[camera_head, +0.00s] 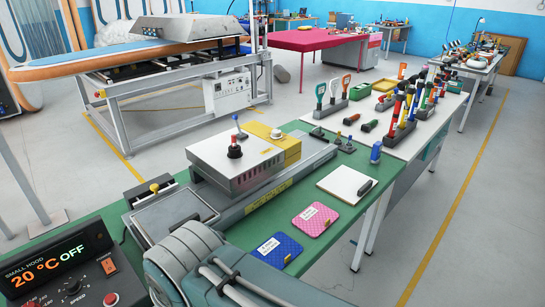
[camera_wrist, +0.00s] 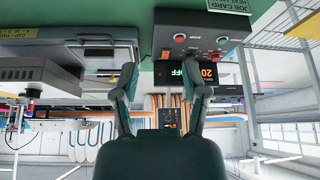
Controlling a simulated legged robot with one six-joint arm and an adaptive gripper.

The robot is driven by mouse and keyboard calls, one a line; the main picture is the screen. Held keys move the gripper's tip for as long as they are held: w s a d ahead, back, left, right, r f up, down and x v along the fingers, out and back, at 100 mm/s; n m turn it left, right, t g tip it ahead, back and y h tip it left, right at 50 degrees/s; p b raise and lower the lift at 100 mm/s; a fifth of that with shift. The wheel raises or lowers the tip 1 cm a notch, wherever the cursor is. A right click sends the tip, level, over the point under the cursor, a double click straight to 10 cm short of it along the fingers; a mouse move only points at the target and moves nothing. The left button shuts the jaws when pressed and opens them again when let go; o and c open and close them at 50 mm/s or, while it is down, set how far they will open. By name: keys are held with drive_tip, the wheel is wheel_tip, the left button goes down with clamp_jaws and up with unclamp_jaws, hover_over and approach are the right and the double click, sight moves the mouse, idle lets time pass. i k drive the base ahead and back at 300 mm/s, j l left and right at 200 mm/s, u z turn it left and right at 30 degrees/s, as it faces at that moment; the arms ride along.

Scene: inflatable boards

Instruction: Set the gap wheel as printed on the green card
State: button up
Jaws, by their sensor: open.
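My gripper (camera_wrist: 159,70) is open and empty in the wrist view, which is upside down. Its two dark fingers are spread, with a control box beyond them. A green card (camera_wrist: 229,5) headed "JOB CARD" shows partly at the top edge of the wrist view; its printed setting is not readable. I cannot single out the gap wheel. A yellow label (camera_wrist: 98,39), perhaps reading "GAP PAD", shows on the unit in the wrist view.
The control box (camera_head: 62,265) reads "SMALL HOOD 20 °C OFF". Pink (camera_head: 314,220) and blue (camera_head: 278,250) patches and a white pad with a black pen (camera_head: 346,184) lie on the green bench. Tools stand on a white table (camera_head: 410,145). Clear floor lies to the right.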

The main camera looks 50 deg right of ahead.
sight(276, 134)
drive_tip(key=z, duration=1.45)
drive_tip(key=u, duration=0.25)
drive_tip(key=i+l+u, duration=0.15)
drive_tip(key=l+u, duration=0.2)
drive_tip(key=i+l+u, duration=0.1)
drive_tip(key=l+u, duration=0.25)
drive_tip(key=l, duration=0.15)
drive_tip(key=i+l+u, duration=0.1)
drive_tip(key=l, duration=0.55)
drive_tip(key=i+l, duration=0.1)
drive_tip(key=l, duration=0.55)
drive_tip(key=i+l+u, duration=0.15)
drive_tip(key=l, duration=0.5)
drive_tip(key=k, duration=0.05)
